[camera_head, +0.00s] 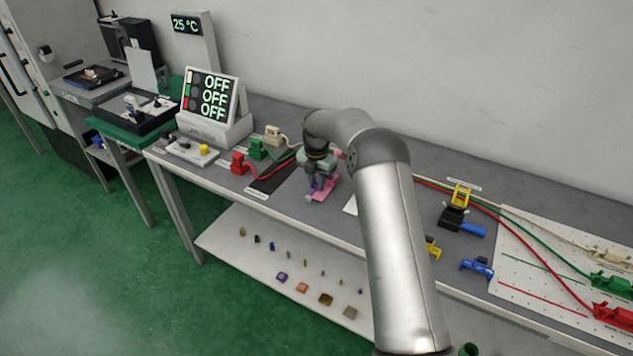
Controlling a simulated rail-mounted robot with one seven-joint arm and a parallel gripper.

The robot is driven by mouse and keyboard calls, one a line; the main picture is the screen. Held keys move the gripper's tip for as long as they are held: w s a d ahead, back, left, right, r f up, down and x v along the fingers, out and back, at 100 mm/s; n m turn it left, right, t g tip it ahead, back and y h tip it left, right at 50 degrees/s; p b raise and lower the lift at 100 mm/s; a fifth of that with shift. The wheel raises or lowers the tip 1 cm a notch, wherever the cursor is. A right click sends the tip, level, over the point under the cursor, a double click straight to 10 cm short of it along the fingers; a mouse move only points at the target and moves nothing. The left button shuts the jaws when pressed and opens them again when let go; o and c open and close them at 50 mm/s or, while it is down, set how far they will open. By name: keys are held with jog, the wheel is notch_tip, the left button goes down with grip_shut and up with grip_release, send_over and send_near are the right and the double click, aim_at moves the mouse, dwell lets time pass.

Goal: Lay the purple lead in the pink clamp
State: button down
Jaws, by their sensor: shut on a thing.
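The pink clamp (326,192) stands near the front edge of the grey bench, at the middle of the view. My gripper (318,181) points down right over it, reached from the right by my arm. It is shut on a small purple piece, the purple lead (316,184), at the pink clamp. The fingertips are small and partly hidden. I cannot tell whether the lead touches the clamp or lies inside it.
Red (239,163), green (257,149) and cream (273,135) plugs with cables stand left of the gripper. A display (211,97) reading OFF stands behind them.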

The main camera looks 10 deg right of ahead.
jog(key=shift+f, duration=0.2)
jog(key=shift+f+b, duration=0.3)
jog(key=shift+f, duration=0.05)
jog(key=shift+f, duration=0.4)
jog(key=shift+f+b, duration=0.4)
jog(key=shift+b, duration=0.05)
jog(key=c, duration=0.7)
grip_release()
jog(key=shift+c, duration=0.2)
